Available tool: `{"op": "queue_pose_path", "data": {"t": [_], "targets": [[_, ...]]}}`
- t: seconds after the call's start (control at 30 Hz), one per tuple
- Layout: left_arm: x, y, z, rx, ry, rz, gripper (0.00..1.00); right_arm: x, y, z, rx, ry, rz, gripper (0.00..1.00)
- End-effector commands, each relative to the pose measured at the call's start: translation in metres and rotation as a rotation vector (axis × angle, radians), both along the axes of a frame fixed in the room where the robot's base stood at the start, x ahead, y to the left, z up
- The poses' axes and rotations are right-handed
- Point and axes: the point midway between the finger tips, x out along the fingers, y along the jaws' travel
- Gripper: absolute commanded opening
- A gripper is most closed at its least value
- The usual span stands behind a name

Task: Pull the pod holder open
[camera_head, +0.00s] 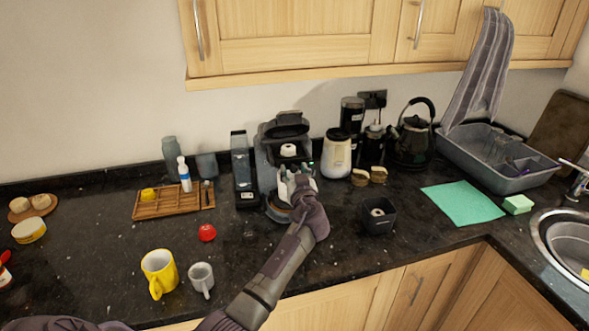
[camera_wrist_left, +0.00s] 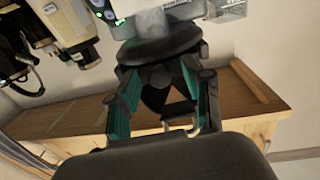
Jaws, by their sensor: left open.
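The coffee machine (camera_head: 268,153) stands against the back wall, dark and grey, with a dark rounded top (camera_head: 287,124) and a white round piece (camera_head: 288,150) in its front. My left gripper (camera_head: 297,181) is in front of the machine, over its lower front, and hides part of it. In the left wrist view my left gripper (camera_wrist_left: 160,82) has its teal-padded fingers spread apart, with the machine's dark rounded part (camera_wrist_left: 158,47) beyond the tips. Contact cannot be told. I cannot pick out the pod holder clearly. My right gripper is not in view.
Close by are a tall dark box (camera_head: 242,170), a white jar (camera_head: 337,153) and a black container (camera_head: 378,214). A wooden tray (camera_head: 150,208), red item (camera_head: 207,233), yellow mug (camera_head: 159,272) and grey mug (camera_head: 201,278) are left of the arm. Upper cabinets (camera_head: 300,45) overhang.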

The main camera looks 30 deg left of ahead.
Motion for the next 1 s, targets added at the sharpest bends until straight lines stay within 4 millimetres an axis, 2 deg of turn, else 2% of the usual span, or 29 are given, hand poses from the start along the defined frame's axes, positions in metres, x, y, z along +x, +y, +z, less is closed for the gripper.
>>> {"op": "queue_pose_path", "data": {"t": [0.27,0.57,0.87,1.0], "targets": [[0.001,0.001,0.000,0.000,0.000,0.000,0.50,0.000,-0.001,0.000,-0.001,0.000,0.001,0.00],[0.001,0.000,0.000,0.000,0.000,0.000,0.00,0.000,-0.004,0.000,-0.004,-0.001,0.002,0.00],[0.000,0.000,-0.001,0.000,0.000,0.000,0.00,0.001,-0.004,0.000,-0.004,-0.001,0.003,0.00],[-0.010,-0.012,-0.004,-0.002,-0.001,-0.003,0.00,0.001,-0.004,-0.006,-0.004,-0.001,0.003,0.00]]}}
